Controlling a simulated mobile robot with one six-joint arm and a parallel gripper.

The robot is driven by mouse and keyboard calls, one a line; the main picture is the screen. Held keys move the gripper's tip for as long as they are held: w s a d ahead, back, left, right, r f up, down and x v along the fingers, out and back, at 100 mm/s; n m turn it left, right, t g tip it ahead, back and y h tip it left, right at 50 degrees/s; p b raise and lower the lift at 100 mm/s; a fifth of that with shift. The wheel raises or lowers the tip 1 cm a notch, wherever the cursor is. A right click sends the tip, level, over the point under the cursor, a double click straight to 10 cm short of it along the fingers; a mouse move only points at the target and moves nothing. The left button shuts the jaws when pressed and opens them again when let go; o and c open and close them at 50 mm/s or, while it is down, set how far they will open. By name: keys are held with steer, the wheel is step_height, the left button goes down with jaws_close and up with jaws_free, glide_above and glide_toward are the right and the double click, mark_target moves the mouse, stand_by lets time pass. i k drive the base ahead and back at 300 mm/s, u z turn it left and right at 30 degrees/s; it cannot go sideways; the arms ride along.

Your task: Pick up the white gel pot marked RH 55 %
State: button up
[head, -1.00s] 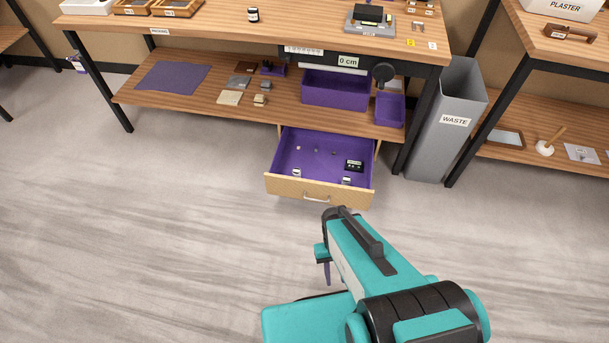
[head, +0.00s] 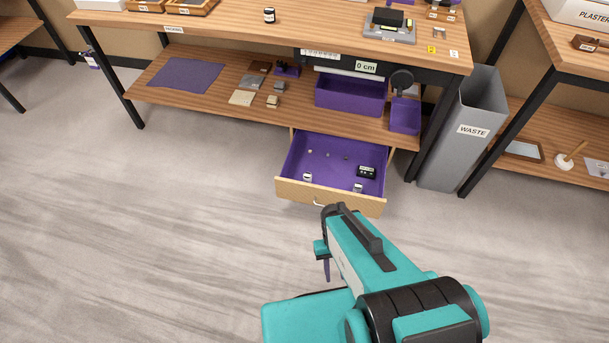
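The purple-lined drawer (head: 330,183) under the workbench is pulled open. Two small white pots with dark markings stand near its front: a left white pot (head: 307,177) and a right white pot (head: 358,188). Their labels are too small to read, so I cannot tell which is marked RH 55 %. My gripper (head: 326,269) hangs in front of the drawer in the picture, apart from both pots. It is mostly hidden by my arm, and I cannot see whether its fingers are open.
A black device (head: 367,172) and several tiny items lie in the drawer. The bench's lower shelf (head: 205,103) is above and behind it, with a purple bin (head: 350,94). A grey waste bin (head: 462,140) stands at right. The floor (head: 130,240) in front is clear.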

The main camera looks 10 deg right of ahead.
mark_target(307, 176)
steer(key=u, duration=0.1)
steer(key=i, duration=0.75)
steer(key=z, duration=0.3)
steer(key=k, duration=0.15)
steer(key=u, duration=2.35)
steer(key=k, duration=0.3)
steer(key=z, duration=0.05)
